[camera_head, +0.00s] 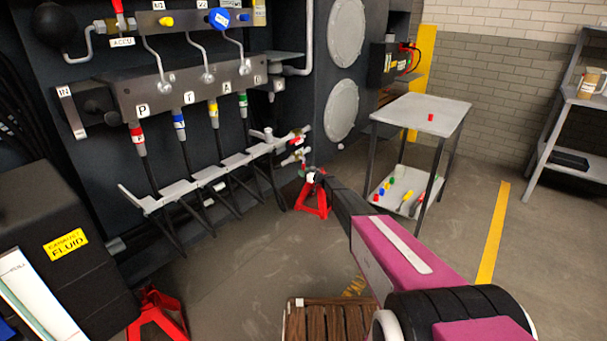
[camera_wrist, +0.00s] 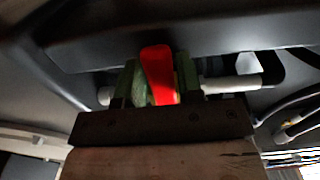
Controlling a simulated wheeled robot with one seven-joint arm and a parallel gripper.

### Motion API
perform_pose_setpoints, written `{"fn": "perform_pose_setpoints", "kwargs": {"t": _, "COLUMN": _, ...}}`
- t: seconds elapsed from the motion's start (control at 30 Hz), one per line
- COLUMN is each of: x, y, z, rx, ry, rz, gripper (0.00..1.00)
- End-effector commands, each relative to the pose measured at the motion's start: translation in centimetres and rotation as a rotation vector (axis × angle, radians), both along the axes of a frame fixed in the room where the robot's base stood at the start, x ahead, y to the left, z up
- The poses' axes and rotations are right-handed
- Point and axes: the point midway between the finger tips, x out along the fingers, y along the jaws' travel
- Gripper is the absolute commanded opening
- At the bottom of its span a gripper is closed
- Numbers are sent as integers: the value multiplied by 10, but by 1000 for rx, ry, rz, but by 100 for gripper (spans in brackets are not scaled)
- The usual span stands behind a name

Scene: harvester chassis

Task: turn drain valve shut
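A red lever (camera_wrist: 158,75) stands in the middle of the wrist view, tilted slightly left at its top. A pale horizontal pipe (camera_wrist: 232,86) shows on both sides of it. I take them for the drain valve. The green fingers of my gripper (camera_wrist: 163,66) stand close on both sides of the lever. Whether they press on it is unclear. In the head view my arm reaches away to the low area beside the dark chassis, with my gripper (camera_head: 313,178) above a red jack stand (camera_head: 312,203). The valve cannot be made out there.
A dark chassis surface (camera_wrist: 200,30) lies close above my fingers, and hoses (camera_wrist: 295,120) run at right. The hose rack (camera_head: 205,175) is left of my arm. A grey cart (camera_head: 425,108) stands beyond. Floor at right is free.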

Motion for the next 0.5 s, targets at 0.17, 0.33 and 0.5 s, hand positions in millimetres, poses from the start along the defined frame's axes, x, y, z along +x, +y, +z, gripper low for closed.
{"fn": "perform_pose_setpoints", "kwargs": {"t": 0.17, "x": 0, "y": 0, "z": 0, "rx": 2, "ry": 2, "rz": 0, "gripper": 50}}
{"fn": "perform_pose_setpoints", "kwargs": {"t": 0.33, "x": -1, "y": 0, "z": 0, "rx": 4, "ry": 3, "rz": 0, "gripper": 50}}
{"fn": "perform_pose_setpoints", "kwargs": {"t": 0.5, "x": -6, "y": -6, "z": 0, "rx": 4, "ry": 4, "rz": 0, "gripper": 50}}
